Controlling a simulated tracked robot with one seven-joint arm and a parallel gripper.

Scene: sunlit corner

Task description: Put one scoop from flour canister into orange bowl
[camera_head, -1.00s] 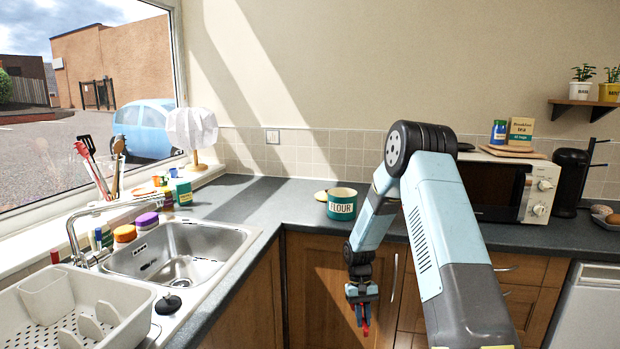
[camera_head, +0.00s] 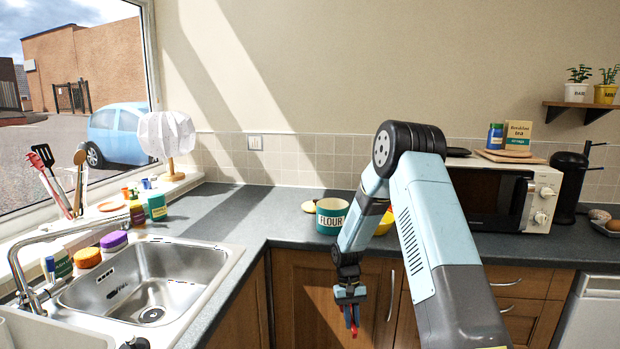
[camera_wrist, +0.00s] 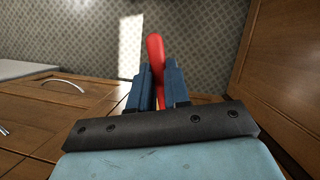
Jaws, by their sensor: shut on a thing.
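The teal flour canister (camera_head: 332,220) stands upright on the counter in the head view, left of my arm. Its top looks open, and a pale lid (camera_head: 308,206) lies beside it. The orange bowl (camera_head: 385,222) shows yellow-orange to the right of the canister, partly hidden behind my arm. My gripper (camera_head: 350,306) hangs in front of the cupboard doors, below the counter edge. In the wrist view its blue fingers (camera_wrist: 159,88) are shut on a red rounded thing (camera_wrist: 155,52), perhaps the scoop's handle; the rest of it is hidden.
The counter edge (camera_head: 300,246) lies between my gripper and the canister. The sink (camera_head: 148,280) is at left, with sponges and jars behind it. A microwave (camera_head: 500,192) stands at right.

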